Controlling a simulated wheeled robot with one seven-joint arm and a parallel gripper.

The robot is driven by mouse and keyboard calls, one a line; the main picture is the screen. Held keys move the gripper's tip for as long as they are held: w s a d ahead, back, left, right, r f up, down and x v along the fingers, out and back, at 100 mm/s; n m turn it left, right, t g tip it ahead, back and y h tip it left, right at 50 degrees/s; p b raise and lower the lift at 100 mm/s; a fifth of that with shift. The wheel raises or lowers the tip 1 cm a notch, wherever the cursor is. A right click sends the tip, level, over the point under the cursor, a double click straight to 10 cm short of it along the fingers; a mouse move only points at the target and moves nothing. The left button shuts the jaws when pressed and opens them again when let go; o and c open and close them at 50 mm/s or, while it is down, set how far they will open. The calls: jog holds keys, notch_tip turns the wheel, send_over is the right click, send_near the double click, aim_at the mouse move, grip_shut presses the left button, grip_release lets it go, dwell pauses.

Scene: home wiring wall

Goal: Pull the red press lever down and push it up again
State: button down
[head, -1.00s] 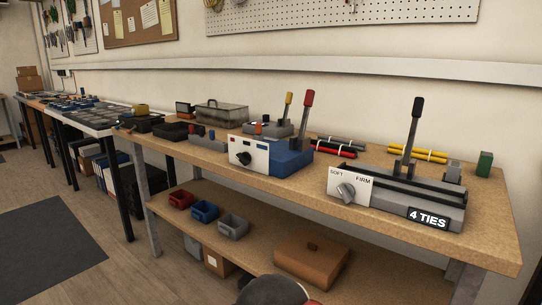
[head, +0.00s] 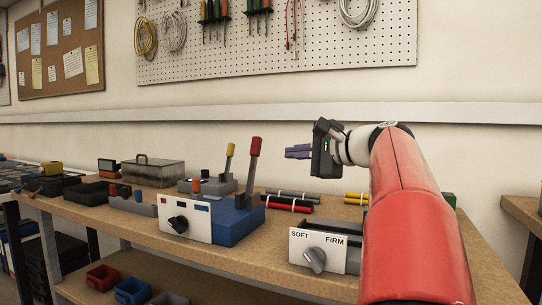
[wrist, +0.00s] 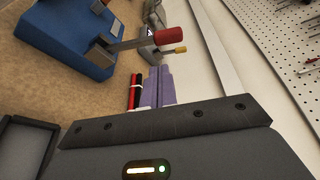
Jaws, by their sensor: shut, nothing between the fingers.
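The red press lever (head: 254,156) stands up, leaning slightly right, from a blue press (head: 232,222) on the bench. The press has a white front panel with a black knob (head: 178,224). In the wrist view the lever's red grip (wrist: 170,35) is near the top middle, on a grey rod from the blue body (wrist: 70,40). My gripper (head: 290,152) is shut and empty. Its purple fingers point left in the head view, to the right of the red grip and apart from it. The fingers (wrist: 158,84) also show in the wrist view, pointing toward the lever side.
A yellow-handled lever (head: 230,150) stands on a grey device behind the press. A grey device with a SOFT/FIRM panel (head: 318,250) is to the right, partly hidden by my arm. Red and black cable bundles (head: 290,204) lie behind. A pegboard (head: 280,45) hangs above.

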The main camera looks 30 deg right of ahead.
aim_at(253, 168)
jog(key=d+r+x, duration=0.1)
jog(key=x, duration=0.8)
jog(key=shift+w+r+t, duration=0.2)
jog(key=shift+w+t, duration=0.1)
jog(key=shift+w, duration=0.25)
